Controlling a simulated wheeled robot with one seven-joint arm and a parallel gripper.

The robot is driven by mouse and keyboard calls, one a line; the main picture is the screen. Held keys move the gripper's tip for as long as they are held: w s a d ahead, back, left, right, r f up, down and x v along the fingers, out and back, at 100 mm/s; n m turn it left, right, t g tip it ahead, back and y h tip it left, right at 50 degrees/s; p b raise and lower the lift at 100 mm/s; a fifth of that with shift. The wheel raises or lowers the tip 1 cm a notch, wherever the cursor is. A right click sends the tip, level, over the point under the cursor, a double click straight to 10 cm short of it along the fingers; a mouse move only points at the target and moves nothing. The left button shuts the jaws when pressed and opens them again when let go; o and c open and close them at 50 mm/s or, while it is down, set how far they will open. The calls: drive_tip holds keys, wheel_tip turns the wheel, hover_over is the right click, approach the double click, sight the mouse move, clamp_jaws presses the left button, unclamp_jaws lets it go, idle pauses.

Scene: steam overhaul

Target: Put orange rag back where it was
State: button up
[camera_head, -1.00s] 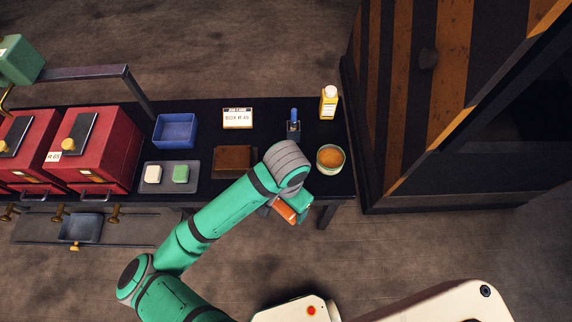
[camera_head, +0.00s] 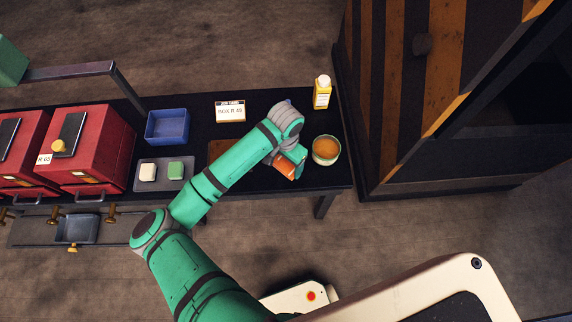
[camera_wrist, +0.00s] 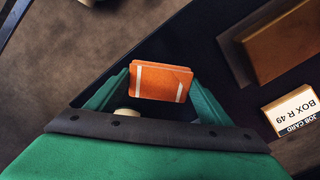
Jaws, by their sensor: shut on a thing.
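The orange rag (camera_wrist: 160,82) is a folded orange block with pale stripes, held between the fingertips of my gripper (camera_wrist: 158,88) in the wrist view. In the head view the rag (camera_head: 285,168) shows just below the end of my arm, and my gripper (camera_head: 291,166) is over the front edge of the black table (camera_head: 230,190). Whether the rag touches the table is not clear. My gripper is shut on the rag. Part of the rag is hidden by my wrist.
An orange-filled tin (camera_head: 326,150) stands close right of my gripper. A brown block (camera_head: 219,150) is partly behind my arm.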

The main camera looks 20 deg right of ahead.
sight(286, 162)
drive_tip(key=shift+w+d+f, duration=0.1)
drive_tip(key=shift+w+f, duration=0.2)
drive_tip(key=shift+f, duration=0.1)
drive_tip(key=f, duration=0.3)
drive_tip(key=shift+w+f, duration=0.2)
drive_tip(key=shift+w, duration=0.05)
drive_tip(key=shift+s, duration=0.1)
drive_tip(key=shift+f, duration=0.15)
drive_tip(key=o, duration=1)
drive_tip(key=shift+d, duration=0.15)
